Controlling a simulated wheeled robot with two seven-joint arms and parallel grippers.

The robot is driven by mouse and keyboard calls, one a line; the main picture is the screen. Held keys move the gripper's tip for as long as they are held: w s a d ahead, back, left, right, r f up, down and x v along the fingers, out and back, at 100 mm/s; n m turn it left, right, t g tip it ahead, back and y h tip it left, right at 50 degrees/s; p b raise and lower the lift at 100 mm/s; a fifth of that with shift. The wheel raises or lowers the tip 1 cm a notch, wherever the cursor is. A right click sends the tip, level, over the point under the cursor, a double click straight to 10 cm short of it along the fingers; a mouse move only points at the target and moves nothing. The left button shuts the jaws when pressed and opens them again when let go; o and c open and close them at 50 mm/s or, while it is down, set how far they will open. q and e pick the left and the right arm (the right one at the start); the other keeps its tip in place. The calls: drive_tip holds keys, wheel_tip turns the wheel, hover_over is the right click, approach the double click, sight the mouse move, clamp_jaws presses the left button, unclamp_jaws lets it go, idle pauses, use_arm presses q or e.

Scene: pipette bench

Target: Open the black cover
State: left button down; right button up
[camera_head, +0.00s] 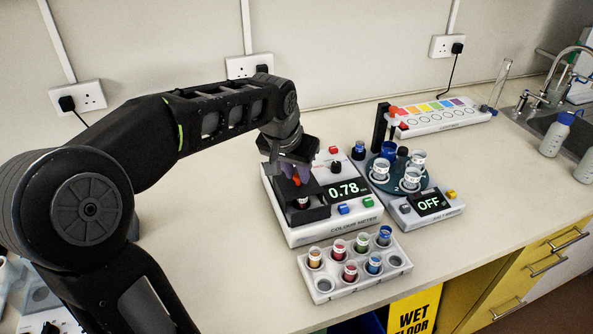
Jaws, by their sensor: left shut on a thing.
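The colour meter (345,221) is a white box on the bench with a display reading 0.78. A black housing (311,215) sits on its left side, with a small vial (303,202) with red contents showing in it. My left gripper (296,175) reaches down over this housing from behind. Its fingers are shut around a small orange-red part (297,181), which looks like the knob of the black cover. The gripper hides most of the cover, so its exact angle cannot be told. My right gripper is out of view.
A white rack (323,287) with several coloured vials stands in front of the meter. To the right is a device (429,218) reading OFF, with a round vial holder and a black upright (381,127). A colour chart strip (445,123) lies behind. The bench's left-middle is clear.

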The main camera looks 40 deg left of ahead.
use_arm(q)
drive_tip(key=shift+a, duration=0.1)
idle(0.3)
drive_tip(key=w+a, duration=0.1)
drive_tip(key=a, duration=0.1)
drive_tip(key=w+a+p, duration=0.1)
drive_tip(key=w+a, duration=0.1)
drive_tip(key=w+a+p, duration=0.1)
drive_tip(key=a, duration=0.1)
drive_tip(key=shift+w+a, duration=0.1)
drive_tip(key=shift+w, duration=0.15)
drive_tip(key=c, duration=1.2)
unclamp_jaws()
drive_tip(key=shift+s, duration=0.1)
drive_tip(key=b+v, duration=0.1)
drive_tip(key=v, duration=0.6)
drive_tip(key=shift+r, duration=0.35)
drive_tip(key=shift+s, duration=0.15)
